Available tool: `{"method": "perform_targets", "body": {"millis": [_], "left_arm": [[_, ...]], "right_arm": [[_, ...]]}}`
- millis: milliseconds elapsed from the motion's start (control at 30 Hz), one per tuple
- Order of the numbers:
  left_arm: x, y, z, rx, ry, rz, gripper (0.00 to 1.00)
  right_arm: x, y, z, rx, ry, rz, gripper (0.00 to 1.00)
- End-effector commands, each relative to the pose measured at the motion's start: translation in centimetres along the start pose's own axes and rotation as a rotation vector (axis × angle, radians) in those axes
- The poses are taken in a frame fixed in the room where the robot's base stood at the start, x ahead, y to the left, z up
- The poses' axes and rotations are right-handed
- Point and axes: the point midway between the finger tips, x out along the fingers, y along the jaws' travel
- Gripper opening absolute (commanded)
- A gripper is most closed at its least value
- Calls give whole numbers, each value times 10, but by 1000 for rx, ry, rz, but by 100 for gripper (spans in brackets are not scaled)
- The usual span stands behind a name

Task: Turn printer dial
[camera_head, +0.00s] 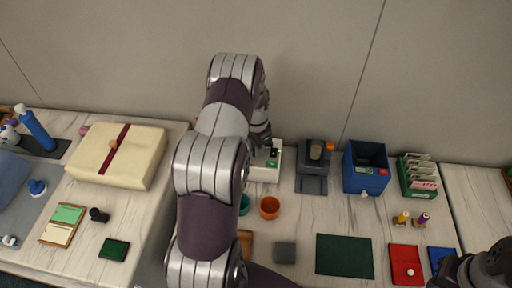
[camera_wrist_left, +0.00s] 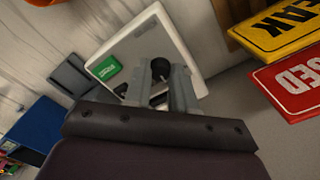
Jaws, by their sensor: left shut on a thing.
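The printer is a white box (camera_head: 264,174) with a green label, on the table against the wall and partly hidden by my left arm. In the left wrist view its pale panel (camera_wrist_left: 140,45) shows a green label (camera_wrist_left: 104,68) and a small black dial (camera_wrist_left: 160,67). My left gripper (camera_head: 264,141) is at the printer, and the left wrist view shows its two fingers (camera_wrist_left: 161,88) on either side of the dial, shut on it. The dial's lower part is hidden between the fingers. My right arm enters at the lower right; its fingers are not visible.
Right of the printer stand a grey device (camera_head: 312,182), a blue bin (camera_head: 364,179) and a green card box (camera_head: 418,179). An orange cup (camera_head: 269,207) and a dark green mat (camera_head: 343,256) lie in front. A wrapped box (camera_head: 120,158) sits left. Red and yellow signs (camera_wrist_left: 291,80) are near the wrist.

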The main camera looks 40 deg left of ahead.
Motion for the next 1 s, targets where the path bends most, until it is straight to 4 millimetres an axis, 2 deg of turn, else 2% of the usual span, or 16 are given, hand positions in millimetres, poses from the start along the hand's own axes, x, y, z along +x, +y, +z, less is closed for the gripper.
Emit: {"method": "perform_targets", "body": {"millis": [267, 1000], "left_arm": [[0, 0, 0, -104, 0, 0, 0], [-1, 0, 0, -703, 1, 0, 0]], "right_arm": [[0, 0, 0, 0, 0, 0, 24], [0, 0, 0, 0, 0, 0, 24]]}}
